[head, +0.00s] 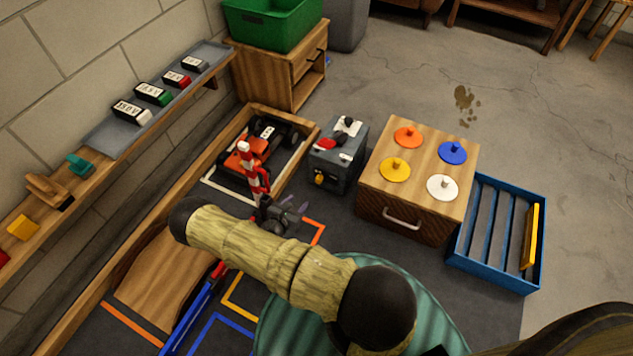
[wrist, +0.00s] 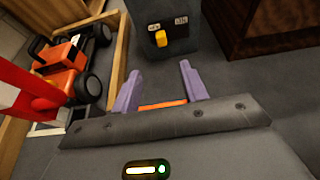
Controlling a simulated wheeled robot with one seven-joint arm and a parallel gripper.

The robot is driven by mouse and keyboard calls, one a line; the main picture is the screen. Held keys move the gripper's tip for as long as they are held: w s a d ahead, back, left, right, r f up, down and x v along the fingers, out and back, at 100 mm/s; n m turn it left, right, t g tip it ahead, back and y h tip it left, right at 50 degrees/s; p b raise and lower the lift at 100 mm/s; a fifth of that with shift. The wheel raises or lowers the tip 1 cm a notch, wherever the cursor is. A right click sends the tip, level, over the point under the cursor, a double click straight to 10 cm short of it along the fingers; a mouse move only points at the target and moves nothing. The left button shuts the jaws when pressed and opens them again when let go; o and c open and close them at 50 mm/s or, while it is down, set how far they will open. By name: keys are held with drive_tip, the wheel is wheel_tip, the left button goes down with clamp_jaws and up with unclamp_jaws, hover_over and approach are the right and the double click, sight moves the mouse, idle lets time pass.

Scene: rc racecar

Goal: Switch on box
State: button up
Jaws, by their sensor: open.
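The grey box (head: 338,157) stands on the dark floor mat between the red car's bay and the wooden cabinet. A yellow switch lever (head: 319,179) sits low on its front face. In the wrist view the box (wrist: 178,20) is straight ahead, and the yellow switch (wrist: 161,38) lies between two small labels I cannot read clearly. My gripper (wrist: 158,82) is open and empty, its two purple fingers apart and pointing at the box, short of the switch. In the head view my gripper (head: 294,207) is below and left of the box, partly hidden by my arm.
A red and white striped post (head: 247,165) stands close left of my gripper. The red racecar (head: 252,155) sits in a wood-edged bay to the left. The wooden cabinet (head: 385,222) with coloured discs is right of the box. A blue slatted crate (head: 470,255) stands farther right.

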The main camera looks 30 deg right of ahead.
sight(318, 180)
drive_tip(key=b+x, duration=0.8)
drive_tip(key=x, duration=0.8)
drive_tip(key=shift+f+b, duration=0.15)
drive_tip(key=shift+b, duration=0.15)
drive_tip(key=shift+w+d, duration=0.4)
drive_tip(key=shift+d, duration=0.2)
clamp_jaws()
